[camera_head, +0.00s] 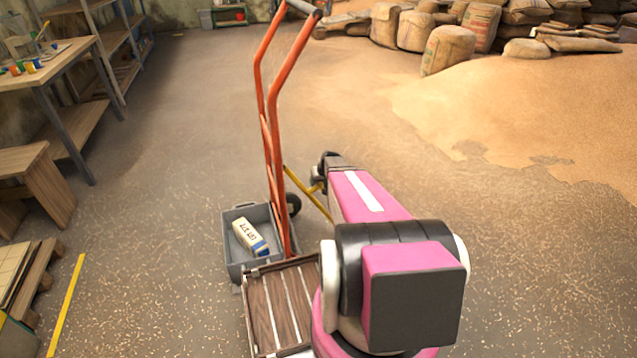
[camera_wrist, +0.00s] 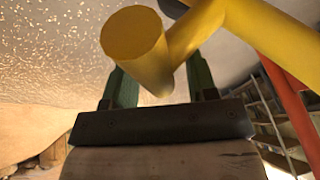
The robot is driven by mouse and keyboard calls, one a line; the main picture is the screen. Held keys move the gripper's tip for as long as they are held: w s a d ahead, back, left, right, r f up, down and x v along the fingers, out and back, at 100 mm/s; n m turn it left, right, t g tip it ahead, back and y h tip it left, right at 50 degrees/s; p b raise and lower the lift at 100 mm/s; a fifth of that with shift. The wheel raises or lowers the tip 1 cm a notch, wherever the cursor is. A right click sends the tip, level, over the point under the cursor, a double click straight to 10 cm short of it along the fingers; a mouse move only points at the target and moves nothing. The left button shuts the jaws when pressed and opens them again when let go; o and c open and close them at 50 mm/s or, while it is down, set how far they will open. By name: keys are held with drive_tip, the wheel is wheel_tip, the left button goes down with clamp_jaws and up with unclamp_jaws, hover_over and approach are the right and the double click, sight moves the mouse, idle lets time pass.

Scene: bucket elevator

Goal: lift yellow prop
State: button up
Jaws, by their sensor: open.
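The yellow prop (camera_head: 305,192) is a thin bar slanting down to the right from the orange upright of a hand cart in the head view. In the wrist view the yellow prop (camera_wrist: 265,35) is large and close, with a thick round-ended yellow piece (camera_wrist: 133,35) beside it. My gripper (camera_wrist: 160,82) shows two green fingers, apart, one on each side of the round-ended piece's lower tip. I cannot tell whether they touch it.
The orange hand cart (camera_head: 268,110) stands upright. A grey bin (camera_head: 235,262) holding a white and blue block (camera_head: 250,238) and a wooden slatted crate (camera_head: 265,312) are at its foot. Workbenches stand left, sand (camera_head: 520,105) and sacks right. The floor between is mostly clear.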

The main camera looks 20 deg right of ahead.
clamp_jaws()
drive_tip(key=shift+d+r+h, duration=0.3)
drive_tip(key=shift+r, duration=0.05)
drive_tip(key=d+r+n+h, duration=0.1)
drive_tip(key=d+r+h, duration=0.2)
drive_tip(key=r, duration=0.4)
drive_tip(key=d+r+h, duration=0.3)
drive_tip(key=r+h, duration=0.1)
drive_tip(key=r, duration=0.2)
drive_tip(key=a+r+n+h, duration=0.1)
drive_tip(key=a+r+h, duration=0.1)
drive_tip(key=r, duration=0.5)
drive_tip(key=a+r+h, duration=0.2)
drive_tip(key=r+h, duration=0.1)
drive_tip(key=r, duration=0.5)
drive_tip(key=shift+n+t, duration=0.3)
drive_tip(key=shift+n, duration=0.1)
drive_tip(key=shift+s, duration=0.1)
